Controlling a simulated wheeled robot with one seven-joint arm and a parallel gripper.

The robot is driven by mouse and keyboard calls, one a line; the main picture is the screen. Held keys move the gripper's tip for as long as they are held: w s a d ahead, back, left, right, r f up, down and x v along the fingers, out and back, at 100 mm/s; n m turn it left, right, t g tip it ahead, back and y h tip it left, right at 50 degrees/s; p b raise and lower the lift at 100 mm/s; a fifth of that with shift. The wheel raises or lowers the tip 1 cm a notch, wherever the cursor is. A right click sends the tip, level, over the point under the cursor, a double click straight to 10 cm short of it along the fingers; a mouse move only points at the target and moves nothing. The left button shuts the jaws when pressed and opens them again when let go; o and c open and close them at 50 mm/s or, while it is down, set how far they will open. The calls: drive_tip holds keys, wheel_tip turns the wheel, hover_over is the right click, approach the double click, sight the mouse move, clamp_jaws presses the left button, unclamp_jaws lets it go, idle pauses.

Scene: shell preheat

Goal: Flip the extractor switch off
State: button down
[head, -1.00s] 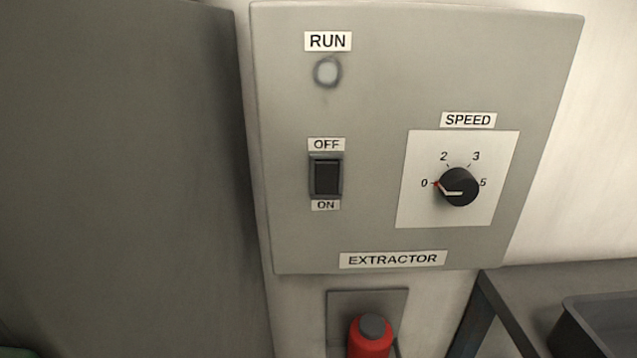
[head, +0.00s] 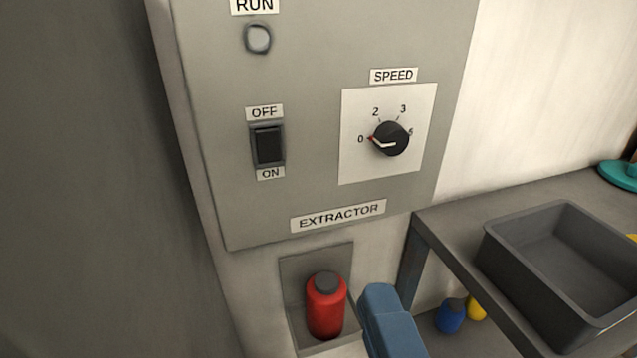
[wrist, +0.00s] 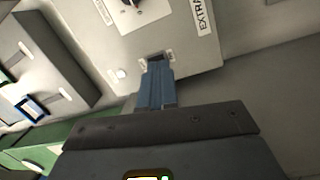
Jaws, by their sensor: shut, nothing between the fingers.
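The extractor switch (head: 268,145) is a black rocker on a grey wall panel, with an OFF label above it and an ON label below. I cannot tell clearly which half is pressed in. The round RUN lamp (head: 258,39) above it looks grey and unlit. My gripper (head: 380,290) shows as blue fingers at the bottom of the head view, below and right of the switch. In the wrist view the shut, empty fingers (wrist: 157,68) point at the switch (wrist: 156,57) and overlap its lower edge. No contact shows, and the head view shows the switch uncovered.
The SPEED knob (head: 390,139), with its pointer near 0, is right of the switch. A red bottle (head: 326,305) stands in a holder below the panel. A grey bin (head: 500,250) sits on a bench at right. A dark cabinet side (head: 80,180) fills the left.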

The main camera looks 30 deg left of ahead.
sight(267, 137)
drive_tip(key=s+a+r+n+g+y, duration=0.1)
drive_tip(key=a+r+n+y, duration=0.1)
drive_tip(key=a+r+n, duration=0.2)
drive_tip(key=shift+s+a+r, duration=0.3)
drive_tip(key=shift+s+a, duration=0.05)
drive_tip(key=shift+a, duration=0.35)
drive_tip(key=p+x, duration=0.3)
drive_tip(key=x, duration=1.1)
drive_tip(key=shift+f, duration=0.15)
drive_tip(key=shift+w+a+r+h+p, duration=0.15)
drive_tip(key=shift+r+h+p, duration=0.25)
drive_tip(key=shift+p, duration=0.65)
drive_tip(key=shift+f, duration=0.2)
